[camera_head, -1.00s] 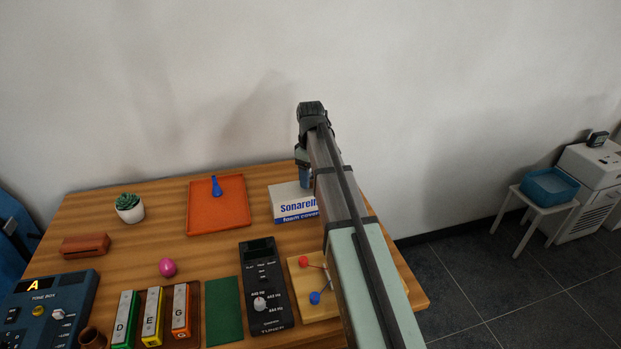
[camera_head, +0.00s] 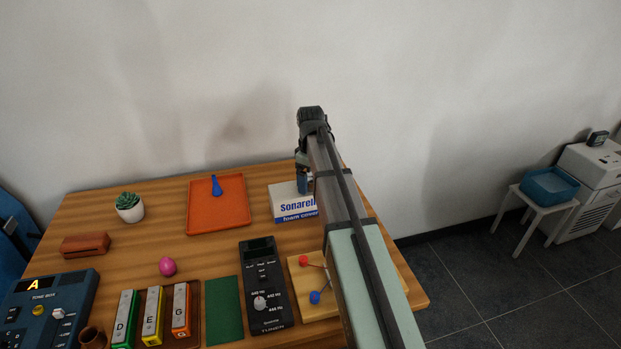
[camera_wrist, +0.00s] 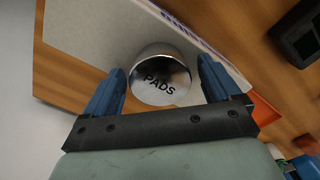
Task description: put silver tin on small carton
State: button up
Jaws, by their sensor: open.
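The silver tin (camera_wrist: 160,78), with "PADS" on its lid, is between the two blue fingers of my gripper (camera_wrist: 160,70) in the wrist view. The fingers are open, with a gap on each side of the tin. The small carton (camera_wrist: 88,28) is the white surface behind the tin, and the tin appears to stand on it; the contact is hidden. In the head view the carton (camera_head: 292,205), labelled "Sonarelli", lies at the back right of the table, partly covered by my arm. A blue finger shows just above it; the tin is hidden there.
An orange tray (camera_head: 235,222) with a blue item (camera_head: 216,186) lies left of the carton. A black tuner (camera_head: 266,300) and a wooden board (camera_head: 325,303) with red and blue knobs are in front. The wooden table (camera_head: 140,245) has bare room near the pink egg (camera_head: 167,266).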

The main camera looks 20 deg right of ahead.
aim_at(310, 177)
jog(key=shift+r, duration=0.1)
notch_tip(310, 177, up, 12)
dwell(0.5)
